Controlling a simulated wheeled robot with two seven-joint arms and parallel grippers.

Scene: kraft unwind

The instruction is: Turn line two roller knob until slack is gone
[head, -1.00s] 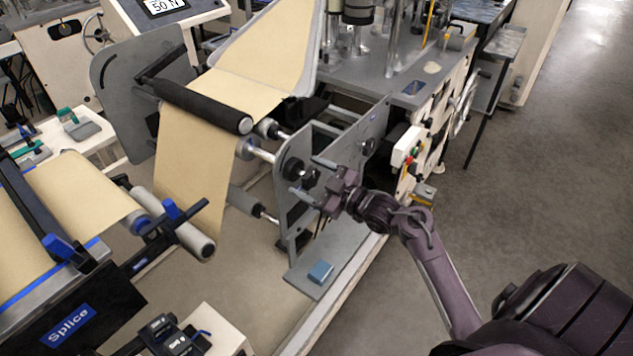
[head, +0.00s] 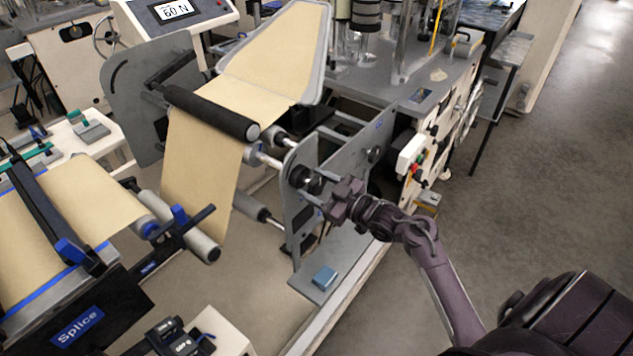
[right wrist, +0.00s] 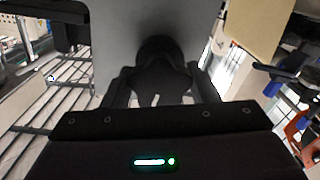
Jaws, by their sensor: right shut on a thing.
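The black roller knob (head: 304,177) sits on the outer side of the grey side plate (head: 300,225). My right gripper (head: 319,190) reaches it from the right and is shut on it. In the right wrist view the dark knob (right wrist: 160,68) lies between the two fingers of my right gripper (right wrist: 160,85). The brown kraft web (head: 200,165) hangs from the black roller (head: 212,112) and looks fairly flat. The tension display (head: 174,10) reads 60 N. My left gripper is not in view.
A splice table (head: 78,328) with a blue-handled bar stands at the left. A white control box (head: 411,153) with coloured buttons is close to my right arm. The floor at right is clear.

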